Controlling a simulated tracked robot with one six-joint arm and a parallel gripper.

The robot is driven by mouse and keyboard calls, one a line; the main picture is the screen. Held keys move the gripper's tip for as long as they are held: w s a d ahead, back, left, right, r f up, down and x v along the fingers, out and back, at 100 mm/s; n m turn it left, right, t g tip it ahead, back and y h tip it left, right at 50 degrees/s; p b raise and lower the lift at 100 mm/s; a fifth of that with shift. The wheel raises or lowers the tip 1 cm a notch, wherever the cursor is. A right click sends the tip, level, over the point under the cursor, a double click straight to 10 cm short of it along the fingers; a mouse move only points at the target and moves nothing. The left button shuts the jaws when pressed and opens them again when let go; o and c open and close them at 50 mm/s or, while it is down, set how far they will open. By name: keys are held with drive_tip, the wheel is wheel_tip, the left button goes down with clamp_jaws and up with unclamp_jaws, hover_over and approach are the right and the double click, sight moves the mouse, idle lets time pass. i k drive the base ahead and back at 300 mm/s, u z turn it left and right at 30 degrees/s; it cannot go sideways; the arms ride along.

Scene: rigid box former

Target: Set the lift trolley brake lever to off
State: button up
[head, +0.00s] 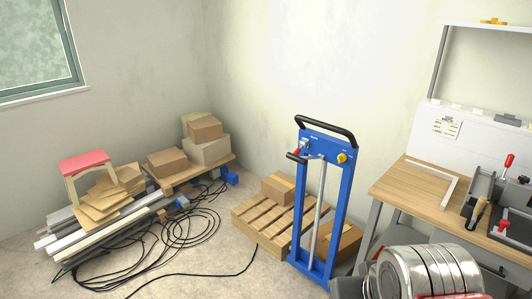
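The blue lift trolley (340,215) stands upright near the middle right in the head view, with a black push handle (325,127) on top. Its top panel (325,145) carries a small red-tipped lever (299,148) at the left and a yellow knob (342,158) at the right. A black grip (296,158) sticks out to the left just below the red lever. Which of these is the brake lever I cannot tell for sure; the panel lettering is too small to read. My gripper is not visible; only banded metal parts of my arm show at the bottom right.
A wooden pallet (252,222) with cardboard boxes stands behind and left of the trolley. A workbench (420,190) with a clamp fixture (499,200) is at the right. Black cables (190,240) loop over the floor at left, beside stacked boards and bars. Floor left of the trolley is partly clear.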

sight(297, 151)
drive_tip(key=u, duration=0.4)
drive_tip(key=i, duration=0.55)
drive_tip(key=u, duration=0.65)
drive_tip(key=i, duration=0.55)
drive_tip(key=u, duration=0.3)
